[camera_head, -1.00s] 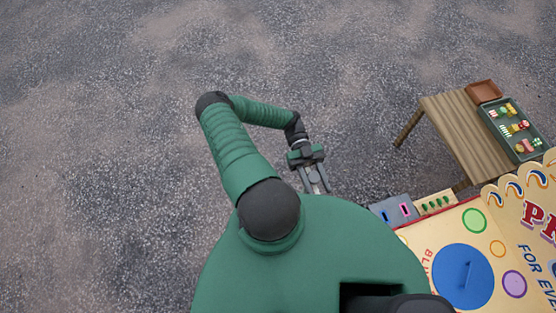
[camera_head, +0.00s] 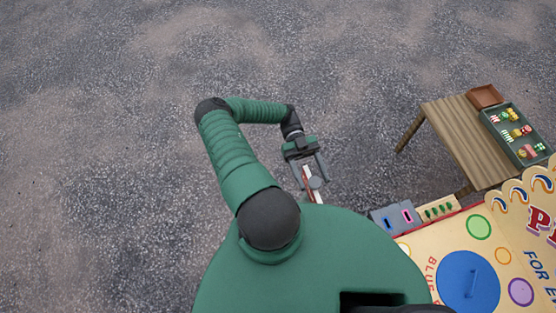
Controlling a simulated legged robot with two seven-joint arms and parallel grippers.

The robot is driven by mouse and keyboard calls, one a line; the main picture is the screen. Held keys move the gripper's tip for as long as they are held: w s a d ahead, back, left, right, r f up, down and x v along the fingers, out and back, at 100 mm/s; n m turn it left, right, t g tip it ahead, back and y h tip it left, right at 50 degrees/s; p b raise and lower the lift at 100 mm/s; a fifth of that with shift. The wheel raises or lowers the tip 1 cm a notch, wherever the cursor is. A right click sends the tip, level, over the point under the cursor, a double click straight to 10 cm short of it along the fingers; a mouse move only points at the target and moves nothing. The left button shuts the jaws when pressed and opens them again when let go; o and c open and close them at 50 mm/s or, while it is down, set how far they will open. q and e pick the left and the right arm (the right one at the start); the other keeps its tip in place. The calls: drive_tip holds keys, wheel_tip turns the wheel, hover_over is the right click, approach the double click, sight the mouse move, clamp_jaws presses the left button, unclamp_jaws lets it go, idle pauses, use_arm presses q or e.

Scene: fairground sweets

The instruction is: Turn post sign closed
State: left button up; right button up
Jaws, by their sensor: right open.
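A game stall board (camera_head: 442,250) with coloured circles and a blue disc (camera_head: 467,281) is at the lower right. Beyond it stands a wooden table (camera_head: 462,138) with a green sweets tray (camera_head: 495,130) and a brown box (camera_head: 484,96). Gravel ground on the left is clear.

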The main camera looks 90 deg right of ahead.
drive_tip(key=b+v, duration=0.3)
drive_tip(key=v, duration=0.4)
drive_tip(key=shift+w+d, duration=0.15)
drive_tip(key=shift+d, duration=0.05)
drive_tip(key=shift+a, duration=0.1)
